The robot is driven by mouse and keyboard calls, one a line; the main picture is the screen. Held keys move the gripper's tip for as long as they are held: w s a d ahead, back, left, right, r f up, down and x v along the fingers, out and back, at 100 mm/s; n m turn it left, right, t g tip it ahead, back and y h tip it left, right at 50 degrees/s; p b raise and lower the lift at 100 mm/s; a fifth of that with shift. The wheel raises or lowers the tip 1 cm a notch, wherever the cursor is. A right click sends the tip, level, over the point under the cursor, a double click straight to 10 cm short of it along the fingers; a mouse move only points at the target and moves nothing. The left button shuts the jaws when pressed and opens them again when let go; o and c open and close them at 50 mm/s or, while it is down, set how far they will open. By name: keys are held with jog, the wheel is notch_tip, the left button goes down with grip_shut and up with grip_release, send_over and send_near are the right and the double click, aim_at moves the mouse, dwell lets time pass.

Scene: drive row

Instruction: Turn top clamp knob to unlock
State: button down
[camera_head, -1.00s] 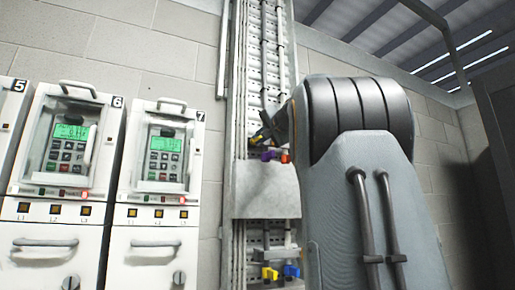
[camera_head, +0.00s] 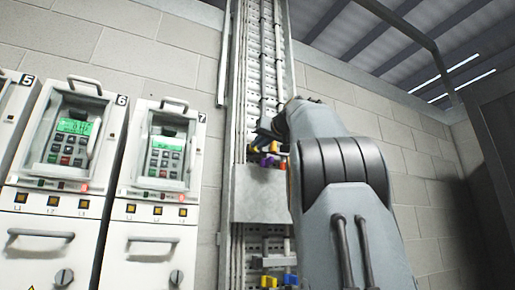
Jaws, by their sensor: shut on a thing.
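The upper clamp group sits on the vertical cable rail, just left of my arm. It has a yellow part (camera_head: 252,150), a purple part (camera_head: 267,162) and an orange-red part (camera_head: 283,164) above a grey cover. My gripper (camera_head: 264,132) shows as a small dark shape at the top of this group, partly hidden by my own wrist. It is shut on the top clamp knob, which is mostly hidden, so its turn angle cannot be read.
A lower clamp with a yellow part (camera_head: 268,281) and a blue part (camera_head: 290,280) is on the rail below the grey cover (camera_head: 259,200). Drive cabinets with keypads, numbered 6 (camera_head: 75,140) and 7 (camera_head: 163,160), stand left. A block wall is behind.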

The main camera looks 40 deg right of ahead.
jog(key=shift+f+n, duration=0.1)
jog(key=shift+n, duration=0.7)
jog(key=shift+b, duration=0.3)
jog(key=c, duration=1.8)
grip_release()
jog(key=shift+s, duration=0.1)
jog(key=b+v, duration=0.3)
jog(key=v, duration=0.4)
jog(key=shift+s+a, duration=0.1)
jog(key=shift+s, duration=0.2)
